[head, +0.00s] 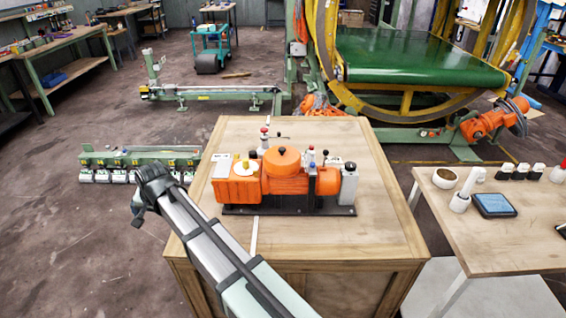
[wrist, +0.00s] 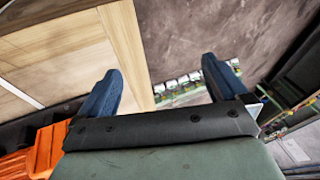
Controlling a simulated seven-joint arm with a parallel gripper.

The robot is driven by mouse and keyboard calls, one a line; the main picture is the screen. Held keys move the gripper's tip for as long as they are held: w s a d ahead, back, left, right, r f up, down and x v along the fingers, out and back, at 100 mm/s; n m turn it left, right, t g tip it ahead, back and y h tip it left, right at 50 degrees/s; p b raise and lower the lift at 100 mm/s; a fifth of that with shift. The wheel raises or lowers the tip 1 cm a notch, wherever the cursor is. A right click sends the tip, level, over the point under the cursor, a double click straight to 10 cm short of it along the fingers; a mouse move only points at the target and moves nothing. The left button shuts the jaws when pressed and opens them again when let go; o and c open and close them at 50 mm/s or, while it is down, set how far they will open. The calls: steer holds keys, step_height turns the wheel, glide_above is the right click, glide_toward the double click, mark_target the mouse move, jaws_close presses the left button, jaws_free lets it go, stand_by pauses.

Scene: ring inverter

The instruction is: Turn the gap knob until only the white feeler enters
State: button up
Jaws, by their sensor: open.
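An orange machine (head: 290,184) on a black base sits on a wooden crate; part of it shows at the lower left in the wrist view (wrist: 42,150). It has a round orange cap (head: 282,158), a pale disc with a yellow centre (head: 244,168) and a black-topped grey post (head: 349,182). I cannot tell which part is the gap knob. Small upright pieces with red, white and blue parts stand around it; I cannot identify the white feeler. My gripper (head: 150,185) is left of the crate, away from the machine. Its blue fingers (wrist: 163,83) are apart and empty.
The crate top (head: 370,235) is clear in front and right of the machine. A side table (head: 445,225) at the right holds a tape roll, a tablet and small bottles. A green rack of white units (head: 135,165) stands on the floor left. A large yellow-framed machine stands behind.

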steer(key=w+d+r, duration=0.4)
steer(key=w+d, duration=0.1)
steer(key=d, duration=0.3)
steer(key=w+d+r+m, duration=0.1)
steer(key=w+d+r, duration=0.35)
steer(key=d, duration=0.45)
steer(key=w+d+r, duration=0.3)
steer(key=w+d, duration=0.2)
steer(key=d, duration=0.3)
steer(key=w+d+r, duration=0.1)
steer(key=d+r, duration=0.2)
steer(key=d, duration=0.7)
steer(key=d+r, duration=0.4)
steer(key=d, duration=0.6)
steer(key=w+d+r, duration=0.1)
steer(key=d+r, duration=0.2)
steer(key=d, duration=0.7)
steer(key=x, duration=0.9)
steer(key=shift+r, duration=0.1)
